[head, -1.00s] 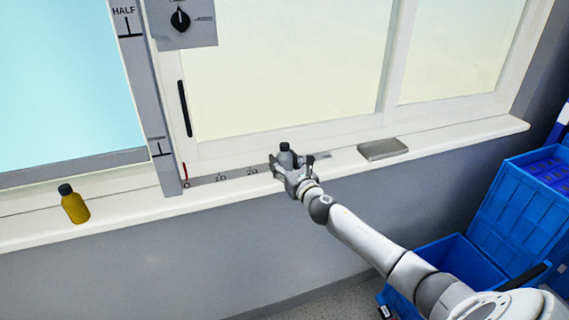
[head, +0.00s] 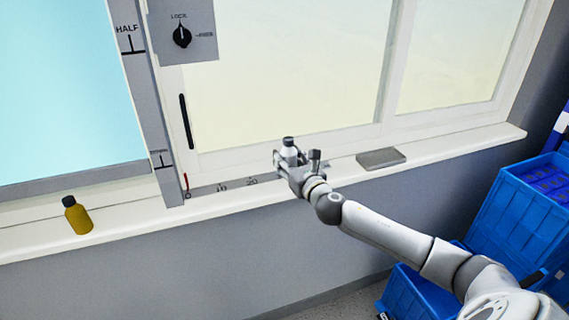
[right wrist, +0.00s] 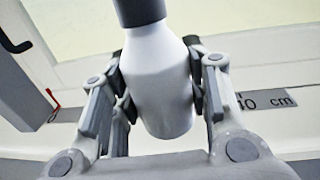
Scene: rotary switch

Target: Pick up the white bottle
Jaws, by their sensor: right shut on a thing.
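The white bottle (head: 289,152) has a dark cap and is upright between the fingers of my right gripper (head: 290,160), over the window sill. In the right wrist view the bottle (right wrist: 160,80) fills the middle, with the fingers of my right gripper (right wrist: 160,100) closed on both sides of it. Its rounded bottom shows there and appears clear of the sill. My left gripper is not in view.
A yellow bottle (head: 77,217) with a dark cap stands on the sill (head: 130,226) at left. A flat grey box (head: 381,158) lies on the sill to the right. Blue crates (head: 520,210) stand at lower right. A rotary switch (head: 182,36) is on the panel above.

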